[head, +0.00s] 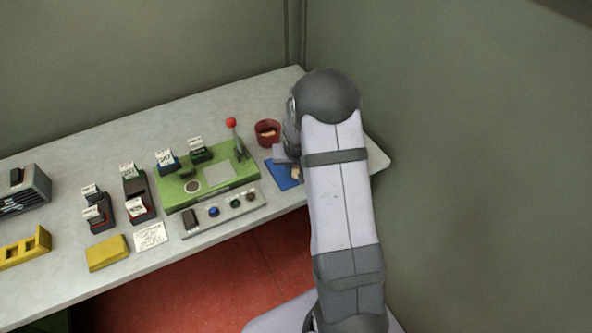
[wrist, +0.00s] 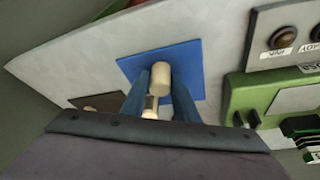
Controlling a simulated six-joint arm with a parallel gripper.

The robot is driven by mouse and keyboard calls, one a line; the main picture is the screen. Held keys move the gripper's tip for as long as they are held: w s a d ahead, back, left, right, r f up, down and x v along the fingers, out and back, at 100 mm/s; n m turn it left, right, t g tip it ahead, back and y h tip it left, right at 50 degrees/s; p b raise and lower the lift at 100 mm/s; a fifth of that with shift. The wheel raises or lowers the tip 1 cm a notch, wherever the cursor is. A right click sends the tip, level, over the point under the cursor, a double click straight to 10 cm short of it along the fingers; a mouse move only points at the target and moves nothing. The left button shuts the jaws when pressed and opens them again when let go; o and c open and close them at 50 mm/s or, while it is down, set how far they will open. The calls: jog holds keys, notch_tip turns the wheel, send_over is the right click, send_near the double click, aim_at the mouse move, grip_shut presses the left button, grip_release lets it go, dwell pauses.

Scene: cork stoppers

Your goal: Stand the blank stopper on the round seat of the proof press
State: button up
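The blank stopper (wrist: 160,75) is a cream cylinder over a blue mat (wrist: 190,60) in the wrist view; part of it also shows beside my arm in the head view (head: 296,173). A second pale piece (wrist: 150,105) shows nearer the camera; I cannot tell if it belongs to the stopper. My gripper (wrist: 160,82) has its two blue fingers on either side of the stopper; whether they touch it is unclear. The green proof press (head: 235,181) stands left of the mat in the head view.
A red-knobbed lever (head: 231,122) rises from the press, and a red cup (head: 267,126) stands behind the mat. A grey strip (head: 190,233) with several round pieces lies in front of the press. Card-topped holders and a yellow block (head: 107,253) are further left.

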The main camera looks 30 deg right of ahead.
grip_shut()
jog(key=shift+r, duration=0.1)
notch_tip(320, 180, up, 10)
jog(key=shift+f+b, duration=0.1)
jog(key=shift+b, duration=1)
